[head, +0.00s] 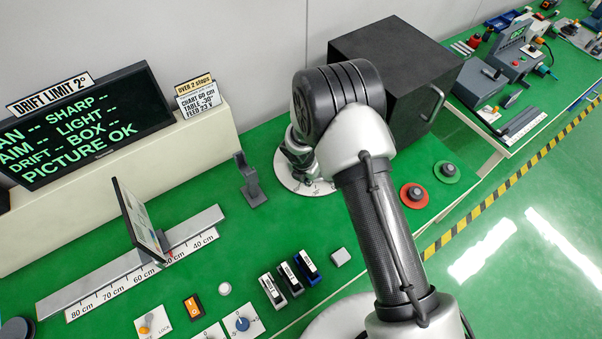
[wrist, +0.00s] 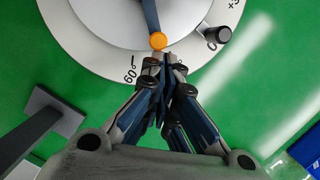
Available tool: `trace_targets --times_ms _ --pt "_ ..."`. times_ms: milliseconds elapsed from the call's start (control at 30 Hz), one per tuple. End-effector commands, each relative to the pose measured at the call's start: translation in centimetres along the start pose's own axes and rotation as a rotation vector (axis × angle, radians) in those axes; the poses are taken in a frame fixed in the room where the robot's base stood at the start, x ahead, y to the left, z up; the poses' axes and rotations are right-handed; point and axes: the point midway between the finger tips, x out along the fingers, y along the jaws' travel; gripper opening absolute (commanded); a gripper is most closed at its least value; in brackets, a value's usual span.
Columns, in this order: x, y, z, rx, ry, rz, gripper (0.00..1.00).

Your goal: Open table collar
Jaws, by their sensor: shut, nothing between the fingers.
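A round turntable with a white degree ring (wrist: 88,52) fills the top of the wrist view. The ring also shows in the head view (head: 285,178), mostly hidden behind my arm. A dark bar with an orange tip (wrist: 158,41) lies over the turntable, pointing at me. A small black knob (wrist: 222,34) on a short metal stub sits at the ring's right edge near the 0 mark. I cannot tell which part is the collar. My gripper (wrist: 166,62) is shut and empty; its fingertips are just below the orange tip, over the ring near the 60 mark. Contact cannot be told.
A grey stand (head: 250,182) is left of the turntable; a black box (head: 405,75) is behind right. A panel (head: 138,220) stands on the centimetre rail (head: 92,284). Three small switches (head: 290,278) and red and green round pads (head: 414,196) are on the bench.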

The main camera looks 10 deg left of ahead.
Motion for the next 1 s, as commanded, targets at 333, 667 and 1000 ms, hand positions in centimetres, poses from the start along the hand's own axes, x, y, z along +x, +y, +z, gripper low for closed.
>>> trace_targets --times_ms 333,667,1000 --pt "0.2 -2.5 1.4 -0.214 0.0 0.054 0.0" --pt "0.4 -2.9 1.7 -0.21 -0.001 0.053 0.0" --pt "0.2 -2.0 1.8 -0.21 -0.002 0.054 0.0"
